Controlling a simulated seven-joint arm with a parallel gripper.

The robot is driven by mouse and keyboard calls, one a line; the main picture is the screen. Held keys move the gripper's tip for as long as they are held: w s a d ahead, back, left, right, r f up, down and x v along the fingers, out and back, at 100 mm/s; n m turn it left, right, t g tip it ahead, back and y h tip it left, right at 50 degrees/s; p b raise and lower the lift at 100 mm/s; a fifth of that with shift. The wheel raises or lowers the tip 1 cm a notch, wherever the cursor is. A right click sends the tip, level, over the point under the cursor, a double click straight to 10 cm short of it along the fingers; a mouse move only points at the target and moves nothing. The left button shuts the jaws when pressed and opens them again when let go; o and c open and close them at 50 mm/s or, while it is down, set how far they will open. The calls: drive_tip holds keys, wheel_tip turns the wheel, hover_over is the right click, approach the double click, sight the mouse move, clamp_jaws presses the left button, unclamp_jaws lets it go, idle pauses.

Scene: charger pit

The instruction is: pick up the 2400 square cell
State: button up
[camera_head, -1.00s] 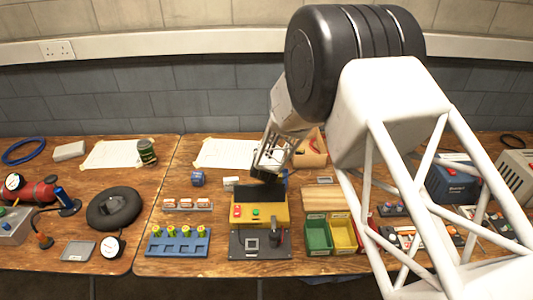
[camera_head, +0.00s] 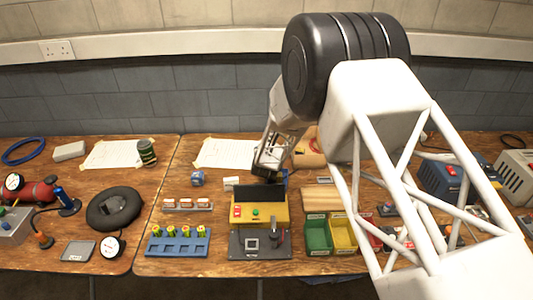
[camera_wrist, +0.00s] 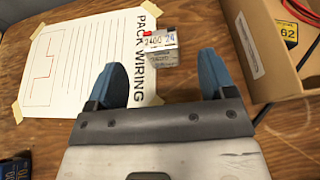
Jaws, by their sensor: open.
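The 2400 square cell (camera_wrist: 161,48) shows in the wrist view as a small grey block with a white label reading "2400" and a red mark. It lies at the right edge of the paper sheet marked "PACK WIRING" (camera_wrist: 85,65). My gripper (camera_wrist: 162,80) is open and empty, its two blue fingers spread. The cell appears just beyond the fingertips, between their lines and apart from both. In the head view my gripper (camera_head: 267,165) hangs above the table behind the yellow tester, and I cannot make out the cell there.
An open cardboard box (camera_wrist: 275,45) with a red cable stands right of the cell. The yellow tester (camera_head: 260,210) with a dark raised panel stands in front of my gripper.

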drive_tip(key=shift+x, duration=2.5)
drive_tip(key=c, duration=1.1)
drive_tip(key=shift+r, duration=0.1)
drive_tip(key=shift+r, duration=4.9)
